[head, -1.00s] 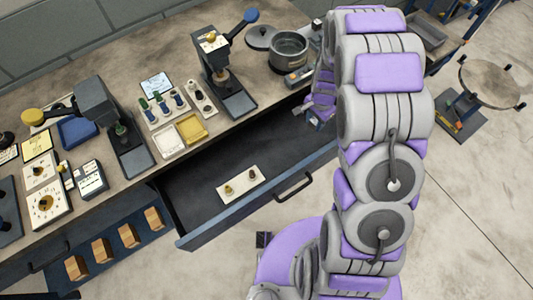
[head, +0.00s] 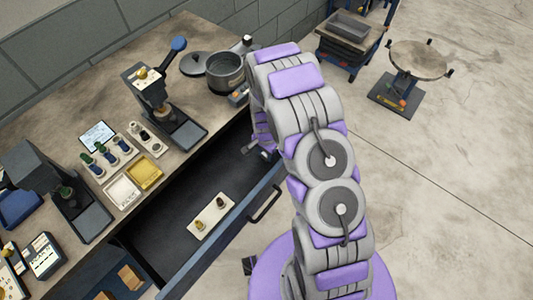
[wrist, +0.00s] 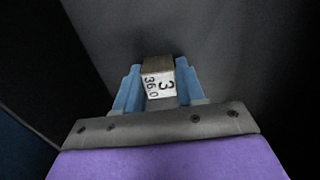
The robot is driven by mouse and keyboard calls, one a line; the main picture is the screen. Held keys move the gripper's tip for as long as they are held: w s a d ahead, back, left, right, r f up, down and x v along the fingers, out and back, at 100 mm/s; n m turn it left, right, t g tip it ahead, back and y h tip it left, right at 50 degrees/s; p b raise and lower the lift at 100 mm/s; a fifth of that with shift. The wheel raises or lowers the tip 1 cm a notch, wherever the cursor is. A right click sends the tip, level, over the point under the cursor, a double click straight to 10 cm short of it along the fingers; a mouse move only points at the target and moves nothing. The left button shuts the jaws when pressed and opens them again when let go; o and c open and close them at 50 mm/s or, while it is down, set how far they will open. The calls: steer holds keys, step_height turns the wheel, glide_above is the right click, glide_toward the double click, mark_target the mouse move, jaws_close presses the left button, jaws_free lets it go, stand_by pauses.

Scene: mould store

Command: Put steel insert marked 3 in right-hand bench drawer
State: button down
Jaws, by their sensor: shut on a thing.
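In the wrist view my gripper (wrist: 158,70) has its two blue fingers on either side of a small steel insert (wrist: 151,64). Its white label reads 3 and 36.0. Dark grey surfaces surround it. In the head view my gripper (head: 250,149) is small and partly hidden by my arm, at the far right end of the open bench drawer (head: 165,226). The insert cannot be made out there. The drawer is pulled out, dark inside, with a handle on its front.
On the bench (head: 88,118) stand presses, a yellow tray (head: 145,173), a white tray (head: 122,191) and a pot (head: 226,72). A round-topped stand (head: 419,60) is at the back right.

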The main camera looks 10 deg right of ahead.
steer(key=shift+a, duration=0.55)
steer(key=c, duration=1.1)
jaws_free()
steer(key=shift+d, duration=0.1)
steer(key=o, duration=0.4)
steer(key=shift+d, duration=0.55)
steer(key=shift+a+r, duration=0.15)
steer(key=shift+a, duration=0.25)
steer(key=shift+a+r, duration=0.1)
steer(key=shift+r, duration=0.3)
steer(key=s+r+n+p, duration=0.1)
steer(key=s+r, duration=0.1)
steer(key=r, duration=0.8)
steer(key=s+r+n+p, duration=0.1)
steer(key=s+r+p, duration=0.15)
steer(key=r, duration=0.75)
steer(key=s+r+n, duration=0.3)
steer(key=s+r, duration=0.3)
steer(key=s, duration=0.3)
steer(key=s+r+n+g, duration=0.1)
steer(key=s+r+n, duration=0.2)
steer(key=s, duration=0.7)
steer(key=s+r+n, duration=0.2)
steer(key=s+r, duration=0.6)
steer(key=s, duration=0.2)
steer(key=shift+s+r+n+g+b, duration=0.15)
steer(key=shift+r+n+g+b, duration=0.2)
steer(key=shift+n+g+b, duration=0.05)
